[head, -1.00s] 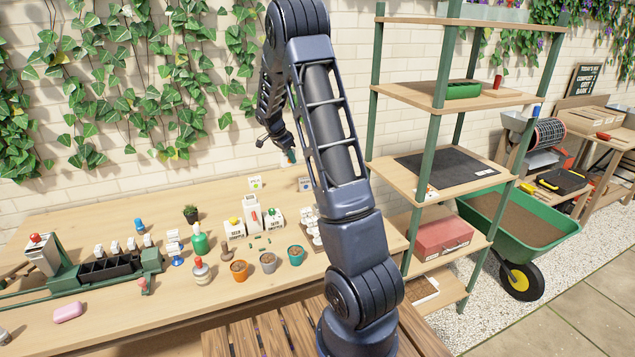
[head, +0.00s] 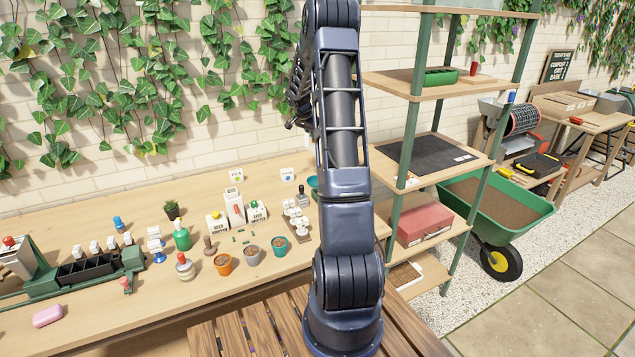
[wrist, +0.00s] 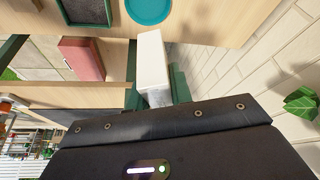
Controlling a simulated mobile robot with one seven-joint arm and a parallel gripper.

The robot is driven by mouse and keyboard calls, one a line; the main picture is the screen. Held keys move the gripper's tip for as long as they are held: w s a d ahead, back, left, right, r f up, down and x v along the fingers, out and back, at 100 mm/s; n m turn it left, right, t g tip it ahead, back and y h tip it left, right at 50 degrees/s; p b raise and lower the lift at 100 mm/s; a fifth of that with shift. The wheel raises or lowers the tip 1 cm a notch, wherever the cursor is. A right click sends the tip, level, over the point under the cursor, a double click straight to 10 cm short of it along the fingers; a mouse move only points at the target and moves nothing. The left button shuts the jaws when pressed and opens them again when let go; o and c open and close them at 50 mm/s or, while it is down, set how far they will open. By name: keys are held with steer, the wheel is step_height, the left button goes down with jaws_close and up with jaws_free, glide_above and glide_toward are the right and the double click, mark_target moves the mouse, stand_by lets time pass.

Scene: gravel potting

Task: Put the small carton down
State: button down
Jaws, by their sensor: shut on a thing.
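In the wrist view, a small plain white carton (wrist: 151,58) is held between the green fingers of my gripper (wrist: 156,82). My gripper is shut on the carton, and its far end points toward a teal round dish (wrist: 149,8) on the wooden bench. The carton looks to be above the bench; the gap below it cannot be judged. In the head view, my arm hides the gripper and carton. The dish shows partly beside the arm in the head view (head: 312,184).
White cartons (head: 235,208), several small pots (head: 252,252) and a tray of white items (head: 298,222) stand on the bench (head: 80,225). A green-posted shelf (head: 400,180) with a red box (head: 424,220) is right. Bare bench lies toward the back wall.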

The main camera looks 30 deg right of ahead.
steer(key=d+f, duration=0.1)
steer(key=f, duration=0.5)
steer(key=d+f, duration=0.1)
steer(key=f, duration=0.6)
steer(key=d+f, duration=0.1)
steer(key=f, duration=0.5)
steer(key=shift+s+f, duration=0.1)
steer(key=shift+f, duration=0.25)
steer(key=shift+f, duration=0.1)
steer(key=c, duration=1.3)
jaws_free()
steer(key=shift+o, duration=0.2)
